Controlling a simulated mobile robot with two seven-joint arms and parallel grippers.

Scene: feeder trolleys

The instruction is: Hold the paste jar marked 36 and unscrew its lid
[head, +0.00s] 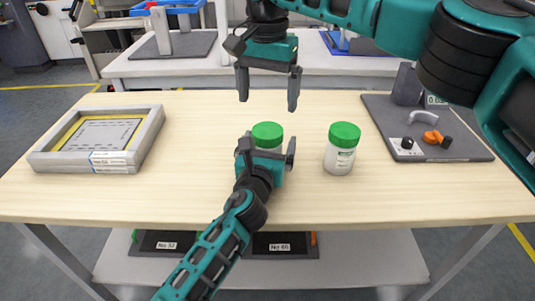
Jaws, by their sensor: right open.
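Two white jars with green lids stand upright on the wooden table. The left jar (267,133) is between the fingers of my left gripper (267,151), which appears shut around its body; the gripper hides most of the body. Its green lid shows above the fingers and is on the jar. The right jar (341,150) stands free, lid on, with a label too small to read. I cannot read which jar is marked 36. My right gripper (268,92) points down, open and empty, above the left jar's lid and apart from it.
A grey tray with a yellow-edged frame (98,133) lies at the table's left. A dark mat (465,147) with a grey handle, an orange part and other items lies at the right. The lower shelf (365,262) holds dark trays. Bare wood lies around the jars.

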